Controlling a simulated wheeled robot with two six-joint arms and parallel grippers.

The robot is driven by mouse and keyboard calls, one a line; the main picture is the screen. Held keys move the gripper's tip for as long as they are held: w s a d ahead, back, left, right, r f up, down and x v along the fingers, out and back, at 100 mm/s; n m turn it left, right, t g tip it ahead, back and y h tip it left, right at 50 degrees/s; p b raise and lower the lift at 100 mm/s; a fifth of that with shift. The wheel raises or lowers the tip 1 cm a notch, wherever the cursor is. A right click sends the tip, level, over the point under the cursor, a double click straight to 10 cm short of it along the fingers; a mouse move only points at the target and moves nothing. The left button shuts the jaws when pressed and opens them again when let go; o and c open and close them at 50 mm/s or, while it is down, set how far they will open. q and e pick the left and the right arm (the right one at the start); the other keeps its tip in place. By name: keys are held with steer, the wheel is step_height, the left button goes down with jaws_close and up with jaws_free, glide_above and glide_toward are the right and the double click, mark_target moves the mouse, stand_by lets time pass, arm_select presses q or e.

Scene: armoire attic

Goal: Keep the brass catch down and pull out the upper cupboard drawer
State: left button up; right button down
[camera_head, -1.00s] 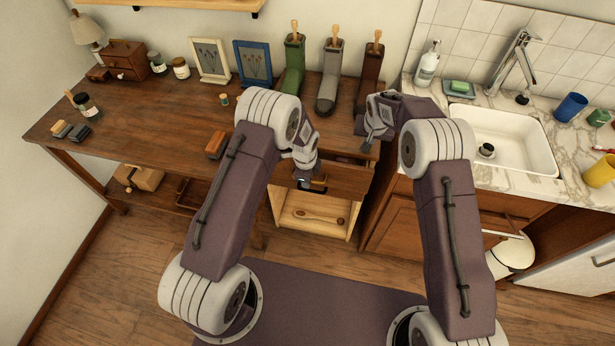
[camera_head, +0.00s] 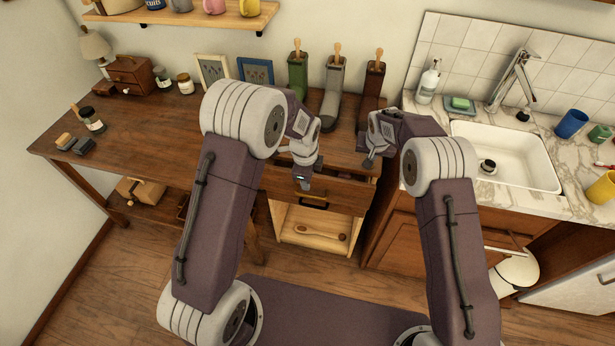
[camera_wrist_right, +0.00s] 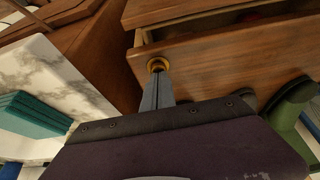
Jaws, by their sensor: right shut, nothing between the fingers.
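The upper cupboard drawer (camera_head: 345,199) stands partly out under the worktop, its inside showing in a narrow strip above its front. In the right wrist view an open gap (camera_wrist_right: 146,37) also shows along it. The brass catch (camera_wrist_right: 157,64) is a round ring in the wood near that gap. My right gripper (camera_wrist_right: 158,80) is shut, its tips at the catch; contact cannot be told for sure. In the head view my right gripper (camera_head: 370,160) hides the catch. My left gripper (camera_head: 303,182) is just above the dark drawer handle (camera_head: 317,205), its jaws unclear.
Three boots stand at the worktop's back: green (camera_head: 297,72), grey (camera_head: 331,95) and brown (camera_head: 372,90). Below the drawer an open compartment holds a wooden spoon-like item (camera_head: 318,232). The sink (camera_head: 510,150) is to the right. The floor before the cupboard is clear.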

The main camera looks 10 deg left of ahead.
step_height(320, 180, up, 7)
steer(key=p, duration=0.5)
stand_by(0.5)
